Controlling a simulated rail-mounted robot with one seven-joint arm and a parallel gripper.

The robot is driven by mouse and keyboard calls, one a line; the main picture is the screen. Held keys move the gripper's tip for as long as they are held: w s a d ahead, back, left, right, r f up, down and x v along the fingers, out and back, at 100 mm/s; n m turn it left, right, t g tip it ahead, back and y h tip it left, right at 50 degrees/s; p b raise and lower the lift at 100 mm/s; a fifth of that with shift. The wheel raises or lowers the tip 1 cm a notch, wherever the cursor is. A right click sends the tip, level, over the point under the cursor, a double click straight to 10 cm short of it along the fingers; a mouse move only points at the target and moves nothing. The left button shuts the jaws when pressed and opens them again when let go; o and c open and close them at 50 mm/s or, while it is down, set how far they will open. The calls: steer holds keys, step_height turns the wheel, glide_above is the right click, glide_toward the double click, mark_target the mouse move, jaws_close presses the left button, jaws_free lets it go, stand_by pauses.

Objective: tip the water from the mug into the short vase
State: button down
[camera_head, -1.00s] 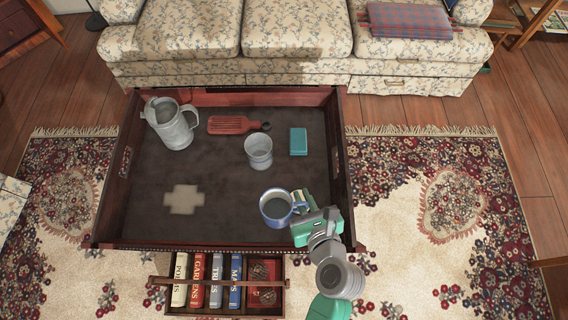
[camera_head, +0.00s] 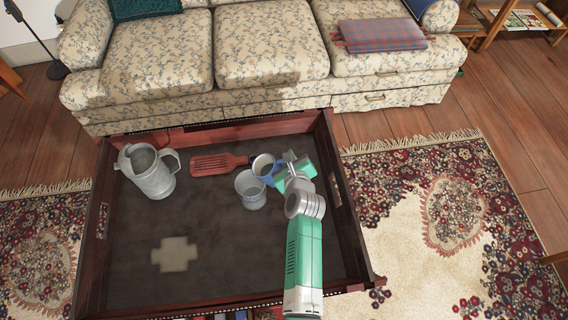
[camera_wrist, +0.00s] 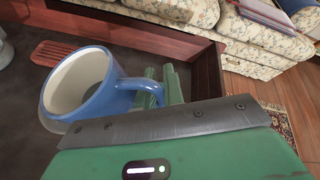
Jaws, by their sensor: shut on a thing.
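The blue mug (camera_head: 263,166) with a pale inside is held by its handle in my gripper (camera_head: 284,175). In the wrist view the mug (camera_wrist: 88,88) is at the left, and its handle runs to the green fingers of my gripper (camera_wrist: 160,88). The mug is just behind and right of the short vase (camera_head: 250,190), a grey metal cup standing upright on the tray table. In the head view their outlines nearly touch; I cannot tell the gap or height. I cannot make out the water or any clear tilt of the mug.
A grey metal pitcher (camera_head: 149,172) and a red slotted spatula (camera_head: 220,163) lie left of the mug on the dark table (camera_head: 110,250), which has raised wooden walls. A patterned sofa (camera_head: 270,50) stands behind. The table's front left is clear.

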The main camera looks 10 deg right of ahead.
steer(key=shift+a+f+n+h+p, duration=0.15)
steer(key=shift+a+n+h, duration=0.15)
steer(key=shift+n+h, duration=0.25)
steer(key=shift+a+r+n+h+p, duration=0.15)
steer(key=shift+a+n+h, duration=0.2)
steer(key=shift+n, duration=0.3)
steer(key=shift+f+h+b, duration=0.3)
steer(key=shift+b, duration=0.15)
steer(key=shift+r+n, duration=0.1)
steer(key=shift+n, duration=0.3)
steer(key=shift+a+r+n+h+b, duration=0.3)
steer(key=shift+r+b, duration=0.2)
steer(key=shift+b, duration=0.2)
steer(key=shift+a+r+n+h+b, duration=0.2)
steer(key=shift+r+n+h+b, duration=0.1)
steer(key=shift+r+h+b, duration=0.25)
stand_by(0.4)
steer(key=shift+w+a+r+n+t+h+b, duration=0.15)
steer(key=shift+a+r+n+h+b, duration=0.3)
steer(key=shift+b, duration=1.15)
steer(key=shift+a+r+n+t+h+b, duration=0.2)
steer(key=shift+a+r+n+b, duration=0.45)
steer(key=shift+b, duration=0.9)
stand_by(1.1)
